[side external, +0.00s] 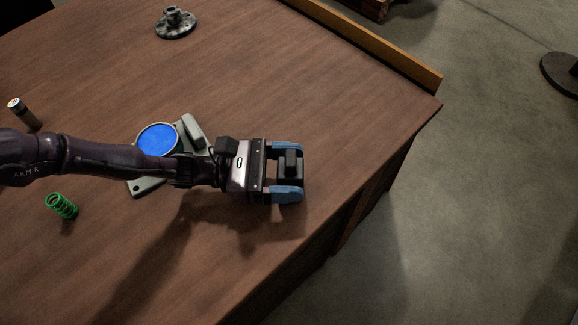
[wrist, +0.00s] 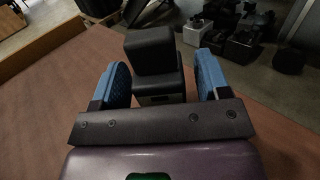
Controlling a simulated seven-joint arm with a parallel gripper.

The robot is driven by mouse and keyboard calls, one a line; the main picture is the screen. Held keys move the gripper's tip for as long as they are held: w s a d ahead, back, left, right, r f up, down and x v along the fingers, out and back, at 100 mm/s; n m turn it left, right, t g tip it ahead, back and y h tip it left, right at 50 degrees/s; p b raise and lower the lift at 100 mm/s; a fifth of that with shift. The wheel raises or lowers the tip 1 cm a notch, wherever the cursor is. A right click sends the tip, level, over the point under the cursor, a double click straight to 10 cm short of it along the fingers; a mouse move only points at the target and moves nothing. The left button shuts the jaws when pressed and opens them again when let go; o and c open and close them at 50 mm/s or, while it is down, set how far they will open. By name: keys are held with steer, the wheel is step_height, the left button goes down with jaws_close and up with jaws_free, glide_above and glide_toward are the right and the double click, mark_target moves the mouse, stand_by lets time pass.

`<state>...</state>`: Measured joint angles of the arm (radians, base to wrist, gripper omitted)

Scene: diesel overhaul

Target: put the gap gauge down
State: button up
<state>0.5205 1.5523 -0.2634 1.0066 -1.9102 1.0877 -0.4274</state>
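The gap gauge appears to be the small black stepped block (side external: 290,163) at the end of my arm, near the right edge of the table. It also shows in the wrist view (wrist: 152,52), upright between my fingers. My gripper (side external: 287,172) has its two blue fingers apart, one on each side of the block. In the wrist view a narrow gap shows between the block and the right finger; the left side is tighter. The block's underside is hidden, so I cannot tell whether it rests on the wood.
A grey device with a round blue pad (side external: 157,140) lies under my arm on the wooden table (side external: 350,140). A green spring (side external: 62,206), a dark cylinder (side external: 22,113) and a grey flanged part (side external: 175,22) stand apart. A raised wooden strip (side external: 380,50) lines the far edge.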

steer(key=shift+r, duration=0.15)
steer(key=a, duration=0.7)
steer(key=shift+a, duration=0.3)
steer(key=shift+r, duration=0.1)
